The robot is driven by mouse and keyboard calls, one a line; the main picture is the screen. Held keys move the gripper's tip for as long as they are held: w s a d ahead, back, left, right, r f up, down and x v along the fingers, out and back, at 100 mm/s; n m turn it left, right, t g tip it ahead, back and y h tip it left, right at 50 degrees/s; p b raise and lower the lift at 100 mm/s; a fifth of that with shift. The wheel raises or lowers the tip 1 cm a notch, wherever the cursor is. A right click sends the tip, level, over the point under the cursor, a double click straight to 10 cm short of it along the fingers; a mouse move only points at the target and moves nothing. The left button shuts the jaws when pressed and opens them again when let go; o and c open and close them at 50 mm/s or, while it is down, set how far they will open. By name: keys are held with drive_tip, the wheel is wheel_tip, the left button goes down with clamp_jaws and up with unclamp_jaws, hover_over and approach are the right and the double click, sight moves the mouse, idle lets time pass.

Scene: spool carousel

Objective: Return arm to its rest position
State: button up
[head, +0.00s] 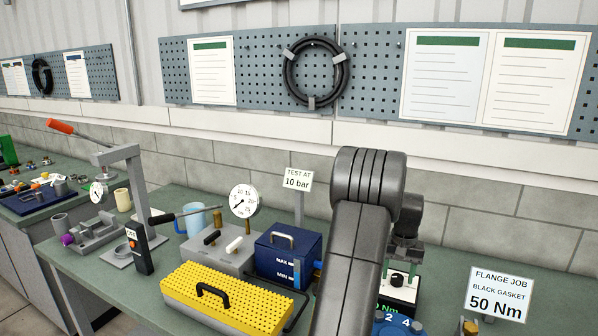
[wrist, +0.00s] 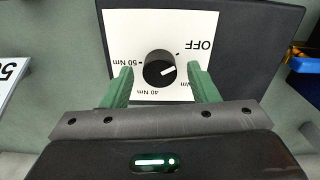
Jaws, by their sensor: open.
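In the wrist view my gripper (wrist: 160,69) is open, with one green finger on each side of a black round knob (wrist: 158,75). I cannot tell if the fingers touch it. The knob sits on a white dial plate (wrist: 186,27) marked OFF, 50 Nm, 40 Nm and a partly hidden label. Its white line lies toward the right, between OFF and the hidden label. In the head view my arm (head: 352,262) reaches over the bench, with its wrist above the knob (head: 397,279); the fingers cannot be made out there.
A yellow perforated box (head: 225,300), a blue tank (head: 284,256) and a pressure gauge (head: 244,201) stand left of my arm. A sign reading 50 Nm (head: 500,296) stands to the right. The pegboard wall (head: 265,72) is behind the green bench.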

drive_tip(key=shift+m, duration=2.2)
